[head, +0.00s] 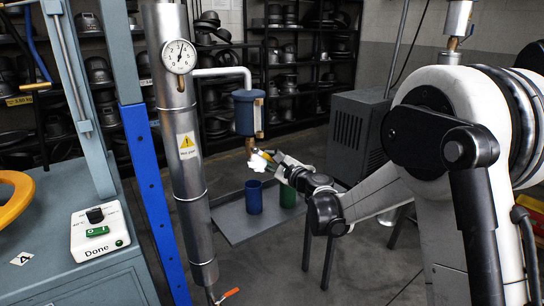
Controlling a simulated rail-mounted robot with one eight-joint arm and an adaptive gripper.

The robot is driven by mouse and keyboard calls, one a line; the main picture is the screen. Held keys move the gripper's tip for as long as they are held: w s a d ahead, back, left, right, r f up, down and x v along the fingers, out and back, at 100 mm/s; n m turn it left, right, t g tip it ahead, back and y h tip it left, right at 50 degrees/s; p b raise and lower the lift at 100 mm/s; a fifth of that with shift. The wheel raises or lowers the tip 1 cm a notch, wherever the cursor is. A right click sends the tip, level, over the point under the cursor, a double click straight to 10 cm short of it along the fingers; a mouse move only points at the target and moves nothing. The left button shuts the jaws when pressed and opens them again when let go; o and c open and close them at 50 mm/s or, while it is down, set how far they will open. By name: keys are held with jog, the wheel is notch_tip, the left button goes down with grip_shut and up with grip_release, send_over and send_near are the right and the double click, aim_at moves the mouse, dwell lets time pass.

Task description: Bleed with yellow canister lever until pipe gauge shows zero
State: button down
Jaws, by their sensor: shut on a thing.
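The pipe gauge (179,57) is a round white dial on the tall silver pipe (187,222). Its dark needle points roughly upward; the exact reading is too small to tell. A blue canister (249,113) hangs from a white side pipe behind it, with a brass-coloured outlet (250,146) below. My gripper (268,160) is just below and right of this outlet, shut on what seems to be the yellow canister lever, mostly hidden by the fingers. A white patch, perhaps steam, shows at the fingertips.
A blue cup (253,197) and a green cup (287,193) stand on a low grey table (229,225) under the canister. An orange-handled valve (229,294) is at the pipe's foot. A "Done" button box (100,232) sits on the press at left.

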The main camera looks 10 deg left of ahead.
aim_at(252, 162)
jog(key=shift+s+a+f+m+b, duration=0.15)
jog(key=shift+s+a+f+m, duration=0.3)
jog(key=shift+m, duration=1.2)
jog(key=shift+s+a+f+m+b, duration=0.25)
jog(key=shift+s+a+m, duration=0.3)
jog(key=shift+m, duration=1.15)
jog(key=shift+s+a+f+m+b, duration=0.1)
jog(key=shift+s+a+f+m, duration=0.35)
jog(key=shift+m, duration=1.2)
jog(key=shift+a+r, duration=0.1)
jog(key=c, duration=1.7)
grip_release()
jog(key=v, duration=1.2)
